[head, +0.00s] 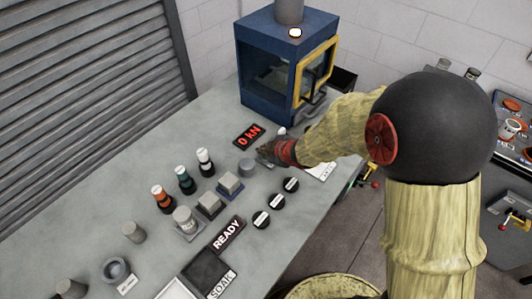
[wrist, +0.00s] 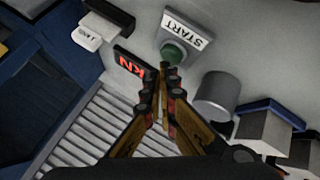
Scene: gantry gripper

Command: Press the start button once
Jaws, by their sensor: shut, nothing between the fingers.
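The start button (wrist: 173,53) is a round green button beside a white START label (wrist: 187,29), seen in the wrist view. My gripper (wrist: 163,70) is shut and empty, and its fingertips overlap the lower edge of the button in that view. I cannot tell whether they touch it or hover just above. In the head view my gripper (head: 264,152) is low over the grey panel (head: 150,180), right of the grey cylinder, and I cannot make out the button there.
A grey cylinder (wrist: 215,93) stands close beside my fingers. A red 0 kN display (head: 248,135) is nearby. A READY sign (head: 228,234), black knobs (head: 290,185) and several coloured bottle-like knobs (head: 185,180) share the panel. A blue cabinet (head: 263,75) stands at the back.

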